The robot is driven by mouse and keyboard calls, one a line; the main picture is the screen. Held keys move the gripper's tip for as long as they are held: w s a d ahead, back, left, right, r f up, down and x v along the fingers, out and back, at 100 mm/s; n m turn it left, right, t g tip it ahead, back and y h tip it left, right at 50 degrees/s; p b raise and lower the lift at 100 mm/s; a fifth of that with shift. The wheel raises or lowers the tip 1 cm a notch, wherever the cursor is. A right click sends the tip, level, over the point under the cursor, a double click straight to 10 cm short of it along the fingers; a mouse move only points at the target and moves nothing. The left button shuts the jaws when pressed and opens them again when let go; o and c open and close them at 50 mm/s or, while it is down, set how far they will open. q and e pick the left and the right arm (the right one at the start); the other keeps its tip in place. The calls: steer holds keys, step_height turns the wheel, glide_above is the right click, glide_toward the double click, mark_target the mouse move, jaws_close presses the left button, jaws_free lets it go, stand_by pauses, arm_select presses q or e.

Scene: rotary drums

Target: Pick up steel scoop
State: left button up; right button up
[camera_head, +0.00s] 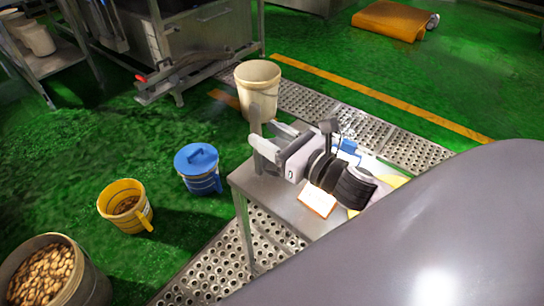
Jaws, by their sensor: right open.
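My right gripper (266,141) is above the left part of a small steel table (283,207), with its arm reaching in from the right. Its fingers are apart and point left, and I see nothing between them. I cannot clearly make out a steel scoop; the gripper and arm hide part of the tabletop. My left gripper is not in view.
A cream bucket (257,80) stands behind the table. A blue lidded bucket (199,168), a yellow bucket (125,205) and a large bucket of brown pieces (84,287) stand left. An orange-edged white item (317,201) and a blue item (349,146) are on the table.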

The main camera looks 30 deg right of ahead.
mark_target(260, 131)
steer(key=x, duration=0.6)
steer(key=shift+f+p, duration=0.25)
steer(key=shift+p, duration=0.2)
jaws_close()
